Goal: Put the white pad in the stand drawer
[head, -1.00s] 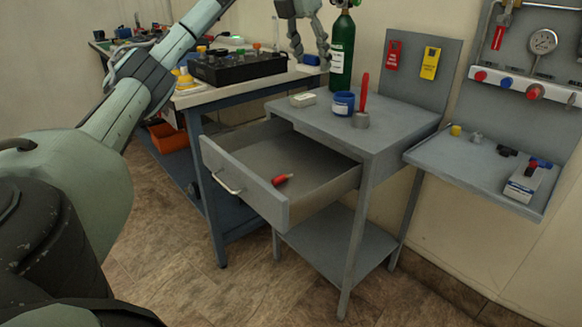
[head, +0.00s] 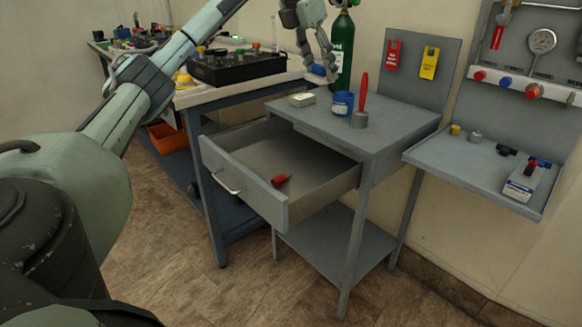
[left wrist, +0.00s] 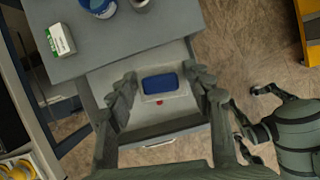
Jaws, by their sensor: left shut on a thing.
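My left gripper (head: 318,68) hangs fingers down at the top of the head view. It is shut on the white pad (left wrist: 160,84), which shows a blue face and a pale border between the fingers in the left wrist view. A red item (head: 281,180) lies in the drawer. My right gripper (left wrist: 246,118) seems to show at the right of the left wrist view; its jaws are unclear.
On the stand top (head: 390,125) are a white and green box (head: 302,100), a blue jar (head: 342,104) and a grey cup with a red stick (head: 360,119). A green cylinder (head: 341,50) stands behind. A workbench (head: 190,98) is to the left. Most of the drawer floor is clear.

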